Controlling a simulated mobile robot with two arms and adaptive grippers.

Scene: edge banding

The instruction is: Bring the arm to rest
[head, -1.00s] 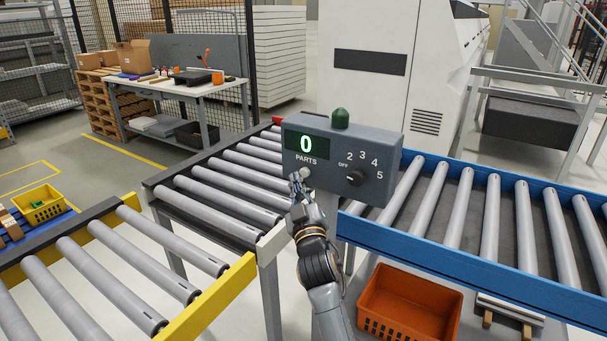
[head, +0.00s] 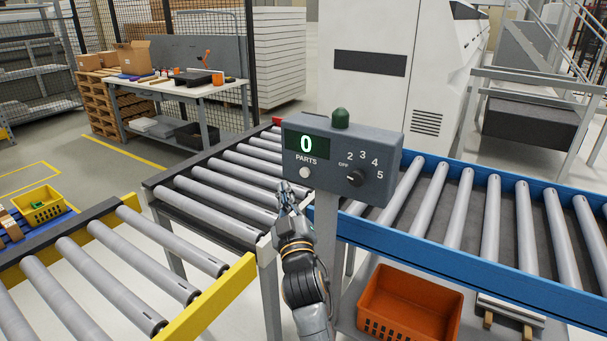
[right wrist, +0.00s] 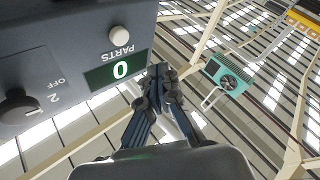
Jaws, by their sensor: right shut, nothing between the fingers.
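My right gripper (head: 286,192) is shut and empty, just below and left of the control box (head: 390,165). The grey box stands on a post and has a green display (head: 306,143) reading 0 above the word PARTS, a pale round button (head: 304,172) and a black dial (head: 355,177). In the right wrist view the shut fingertips (right wrist: 160,72) are beside the box, apart from the button (right wrist: 119,35) as far as I can tell. My left gripper is not in view.
A grey roller conveyor (head: 215,200) lies left of the post, and a blue-railed conveyor (head: 470,255) lies right. A yellow-railed conveyor (head: 205,310) is at front left. An orange crate (head: 408,295) sits low, right of my arm.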

